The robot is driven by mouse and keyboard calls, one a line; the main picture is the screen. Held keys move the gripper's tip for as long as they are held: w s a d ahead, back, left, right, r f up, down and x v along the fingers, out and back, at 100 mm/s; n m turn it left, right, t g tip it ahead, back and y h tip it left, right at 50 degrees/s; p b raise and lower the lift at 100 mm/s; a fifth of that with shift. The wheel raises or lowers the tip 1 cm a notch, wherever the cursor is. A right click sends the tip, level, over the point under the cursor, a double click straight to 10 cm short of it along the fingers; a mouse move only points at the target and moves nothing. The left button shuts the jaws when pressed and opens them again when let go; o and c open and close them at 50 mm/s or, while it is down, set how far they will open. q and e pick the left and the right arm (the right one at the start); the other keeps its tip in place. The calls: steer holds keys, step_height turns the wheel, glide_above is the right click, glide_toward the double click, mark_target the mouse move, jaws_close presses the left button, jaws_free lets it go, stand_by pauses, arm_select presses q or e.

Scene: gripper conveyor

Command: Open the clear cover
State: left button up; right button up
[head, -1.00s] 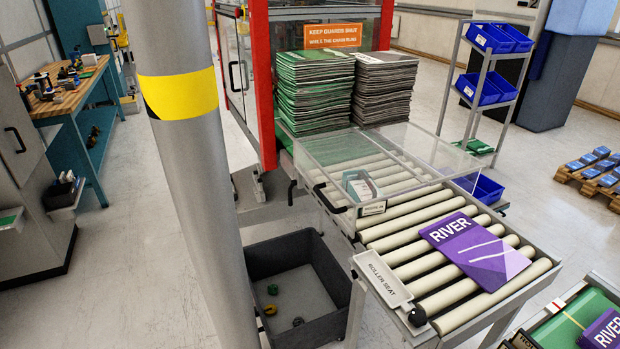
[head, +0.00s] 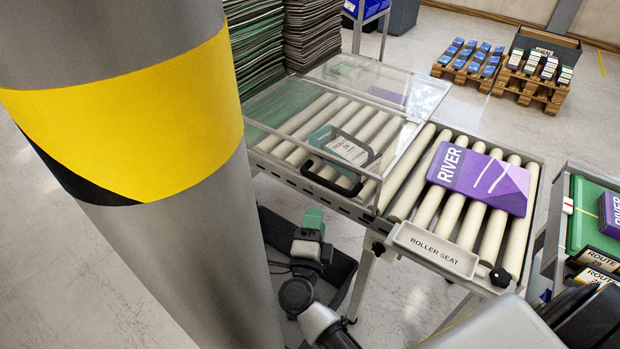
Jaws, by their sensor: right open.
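The clear cover (head: 292,110) lies flat over the left part of the roller conveyor, shut. Its black handle (head: 335,178) sticks out at the near edge. Through it I see rollers and a teal frame with a white label (head: 348,150). My right gripper (head: 313,218), with a green end, is below and left of the handle, in front of the conveyor and above the dark bin. It is open and apart from the handle. My left gripper is not in view.
A thick grey post with a yellow band (head: 130,120) blocks the left side. A purple RIVER book (head: 480,180) lies on the open rollers (head: 405,195), behind the ROLLER SEAT tray (head: 436,250).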

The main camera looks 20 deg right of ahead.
mark_target(326, 183)
steer(key=shift+m+h, duration=0.3)
steer(key=shift+m, duration=0.1)
steer(key=x, duration=0.5)
steer(key=p+x, duration=0.1)
steer(key=x, duration=0.4)
steer(key=shift+s+d+r+p, duration=0.15)
steer(key=shift+d+r+p, duration=0.05)
steer(key=shift+d+p, duration=0.1)
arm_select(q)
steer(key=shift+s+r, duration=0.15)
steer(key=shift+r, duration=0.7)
arm_select(e)
steer(key=shift+w+d, duration=0.2)
steer(key=shift+w, duration=0.15)
jaws_close()
